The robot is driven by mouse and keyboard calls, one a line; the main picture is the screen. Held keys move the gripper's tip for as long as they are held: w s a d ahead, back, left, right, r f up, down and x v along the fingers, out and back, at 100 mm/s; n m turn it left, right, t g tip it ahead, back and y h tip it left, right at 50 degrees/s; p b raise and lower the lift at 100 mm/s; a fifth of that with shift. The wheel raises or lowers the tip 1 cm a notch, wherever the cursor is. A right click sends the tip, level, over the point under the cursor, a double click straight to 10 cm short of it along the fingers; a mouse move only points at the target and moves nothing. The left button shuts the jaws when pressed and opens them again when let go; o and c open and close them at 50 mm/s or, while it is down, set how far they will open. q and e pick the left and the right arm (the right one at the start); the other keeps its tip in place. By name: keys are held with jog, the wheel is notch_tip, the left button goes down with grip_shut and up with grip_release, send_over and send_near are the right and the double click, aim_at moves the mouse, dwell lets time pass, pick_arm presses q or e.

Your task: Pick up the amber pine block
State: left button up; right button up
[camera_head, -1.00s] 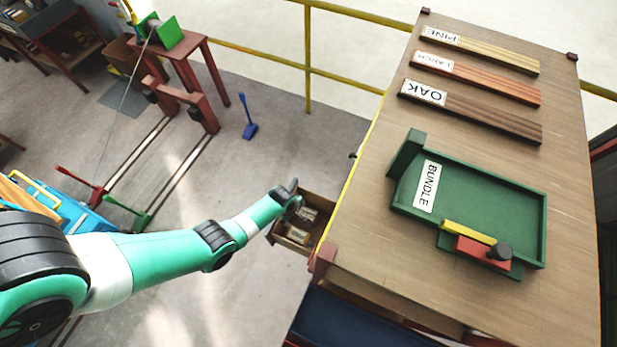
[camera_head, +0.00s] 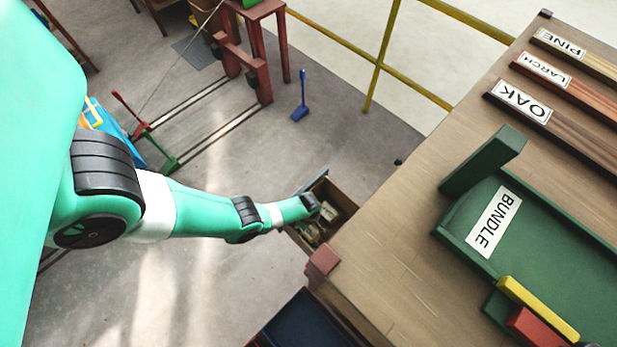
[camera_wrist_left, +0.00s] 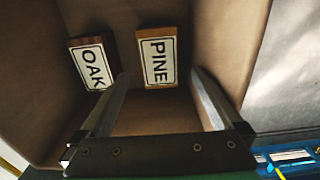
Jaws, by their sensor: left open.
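The amber pine block (camera_wrist_left: 158,82), with a white PINE label, lies in an open wooden drawer (camera_head: 345,197). In the left wrist view it lies ahead of the fingertips, in line with the gap between them. A darker block labelled OAK (camera_wrist_left: 74,60) lies left of it, outside the left finger. My left gripper (camera_wrist_left: 160,74) is open and empty, its fingers pointing into the drawer. In the head view my left wrist is over the drawer and hides part of its inside. I cannot tell the blocks apart there. My right gripper is not in view.
The drawer walls (camera_wrist_left: 232,45) stand close around the blocks. The workbench (camera_head: 400,225) beside the drawer carries a green BUNDLE tray (camera_head: 560,240) and strips labelled PINE, LARCH and OAK. A yellow railing (camera_head: 382,55) stands behind.

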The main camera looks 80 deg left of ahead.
aim_at(309, 230)
pick_arm(q)
notch_tip(309, 230, down, 6)
jog(key=b, duration=0.6)
jog(key=shift+f, duration=0.25)
jog(key=shift+r, duration=0.15)
jog(key=shift+c, duration=0.3)
jog(key=c, duration=1.4)
notch_tip(309, 230, up, 18)
jog(key=p, duration=1.8)
